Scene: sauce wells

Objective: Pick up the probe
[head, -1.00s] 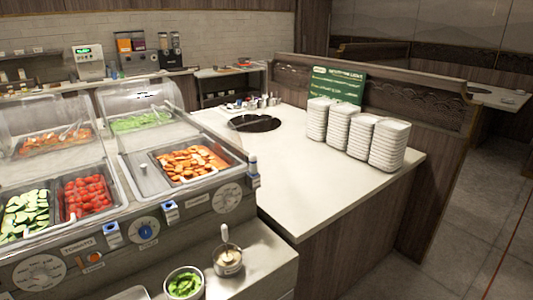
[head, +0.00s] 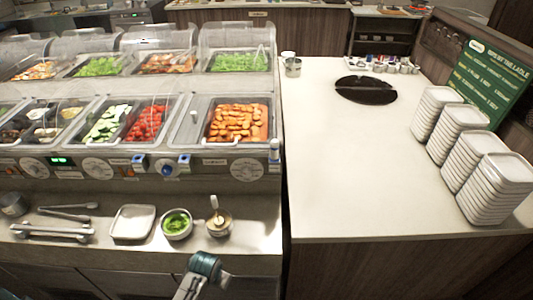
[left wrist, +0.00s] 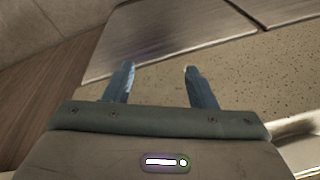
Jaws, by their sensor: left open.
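No probe can be made out for certain. A small white and blue upright piece (head: 274,150) at the right end of the sauce counter's front panel may be it, but it is too small to tell. Two blue and white pieces, one left (head: 139,162) and one right (head: 184,162), sit on the same panel. My left gripper (left wrist: 158,82) is open in the left wrist view, with nothing between its fingers, over flat panels and a speckled surface. Part of an arm of mine shows at the bottom of the head view, below the counter ledge. My right gripper is not seen.
On the ledge stand a green-filled bowl (head: 176,224), a sauce pot with a spoon (head: 219,222), a white tray (head: 132,222) and tongs (head: 52,231). White plate stacks (head: 495,190) stand on the right counter (head: 345,170), whose middle is clear.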

